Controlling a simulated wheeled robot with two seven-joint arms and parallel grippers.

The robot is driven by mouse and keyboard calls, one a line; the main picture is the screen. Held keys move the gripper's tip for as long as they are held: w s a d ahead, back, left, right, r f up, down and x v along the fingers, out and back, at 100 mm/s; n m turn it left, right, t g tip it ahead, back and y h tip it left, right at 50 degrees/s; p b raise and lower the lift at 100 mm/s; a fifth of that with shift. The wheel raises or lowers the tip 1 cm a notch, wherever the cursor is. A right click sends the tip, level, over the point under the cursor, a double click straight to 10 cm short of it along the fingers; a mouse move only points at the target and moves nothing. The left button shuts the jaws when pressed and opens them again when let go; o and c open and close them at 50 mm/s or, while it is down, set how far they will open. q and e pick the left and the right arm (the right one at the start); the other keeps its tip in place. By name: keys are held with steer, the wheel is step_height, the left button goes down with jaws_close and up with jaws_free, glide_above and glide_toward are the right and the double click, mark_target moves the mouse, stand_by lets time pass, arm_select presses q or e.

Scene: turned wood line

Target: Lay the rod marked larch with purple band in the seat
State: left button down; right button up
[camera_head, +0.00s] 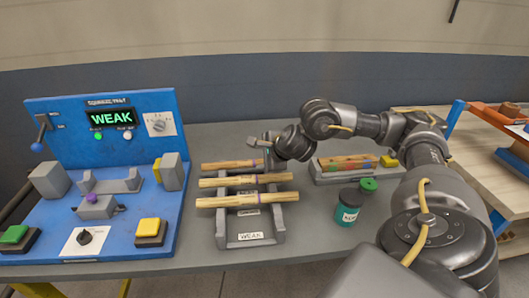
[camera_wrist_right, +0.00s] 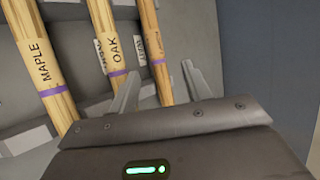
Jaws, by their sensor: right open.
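Three pale wooden rods with purple bands lie across a grey rack in the head view: a near rod (camera_head: 225,202), a middle rod (camera_head: 222,182) and a far rod (camera_head: 225,165). In the right wrist view, one is marked MAPLE (camera_wrist_right: 42,60) and one OAK (camera_wrist_right: 108,45). The third rod (camera_wrist_right: 152,30) has small lettering that I cannot read surely. My right gripper (camera_head: 266,150) is open at the far rod; in the wrist view its fingers (camera_wrist_right: 160,88) stand either side of the third rod. A grey cradle-like seat (camera_head: 112,185) on the blue machine is empty. My left gripper is not in view.
The blue machine (camera_head: 65,128) stands left, its display reading WEAK, with a lever, knobs and buttons. The rack (camera_head: 222,238) is labelled WEAK. Bare table lies in front.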

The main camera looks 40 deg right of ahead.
steer(key=shift+v, duration=1.2)
steer(key=shift+r, duration=0.1)
steer(key=shift+a, duration=0.1)
